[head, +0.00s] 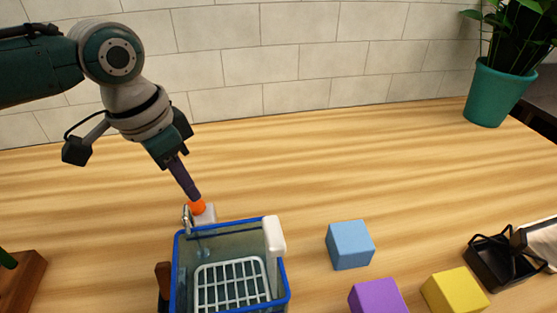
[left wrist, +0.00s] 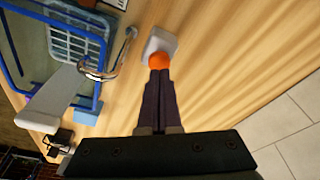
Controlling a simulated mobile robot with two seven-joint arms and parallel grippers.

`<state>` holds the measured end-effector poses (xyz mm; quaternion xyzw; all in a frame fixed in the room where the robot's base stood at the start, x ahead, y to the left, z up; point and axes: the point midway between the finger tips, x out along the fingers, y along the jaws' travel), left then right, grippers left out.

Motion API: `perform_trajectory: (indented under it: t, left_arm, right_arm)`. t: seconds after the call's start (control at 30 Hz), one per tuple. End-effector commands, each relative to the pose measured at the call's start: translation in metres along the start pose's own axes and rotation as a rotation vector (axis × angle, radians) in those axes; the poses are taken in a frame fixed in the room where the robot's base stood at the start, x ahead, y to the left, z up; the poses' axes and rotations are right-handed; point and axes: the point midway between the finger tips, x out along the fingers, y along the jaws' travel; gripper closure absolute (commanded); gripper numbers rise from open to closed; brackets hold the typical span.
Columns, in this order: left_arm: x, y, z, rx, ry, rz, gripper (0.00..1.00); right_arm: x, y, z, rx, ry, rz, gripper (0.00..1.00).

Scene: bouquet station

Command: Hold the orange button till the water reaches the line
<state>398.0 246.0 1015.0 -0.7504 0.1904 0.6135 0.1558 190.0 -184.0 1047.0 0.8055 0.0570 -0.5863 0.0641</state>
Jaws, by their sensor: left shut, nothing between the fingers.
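The orange button (head: 197,206) sits on a small white base (head: 206,215) behind the clear tank (head: 178,265) with a blue rim. My left gripper (head: 197,197) is shut and empty, its fingertips at the top of the button and seemingly touching it. The left wrist view shows the shut fingers (left wrist: 159,75) against the button (left wrist: 159,61). A metal spout (head: 187,217) stands beside the button and curves over the tank's edge. A white grid (head: 232,284) lies inside the tank. I cannot make out the water level or the line. My right gripper is not in view.
A blue cube (head: 350,245), a purple cube (head: 378,297) and a yellow cube (head: 454,291) stand right of the tank. A black wire-topped holder (head: 497,262) is at far right, a potted plant (head: 487,92) at back right. The back middle of the table is clear.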

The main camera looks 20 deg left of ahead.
Motion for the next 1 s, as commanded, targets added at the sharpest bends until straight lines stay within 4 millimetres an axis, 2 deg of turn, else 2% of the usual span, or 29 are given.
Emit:
perform_trajectory:
  t: [0.8,1.0]
  left_arm:
    - [0.025,0.000,0.005,0.000,0.000,0.000,1.00]
    - [0.023,0.000,0.005,0.000,0.000,0.000,1.00]
  right_arm:
    - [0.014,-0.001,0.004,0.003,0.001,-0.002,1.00]
    - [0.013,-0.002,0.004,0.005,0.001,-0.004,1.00]
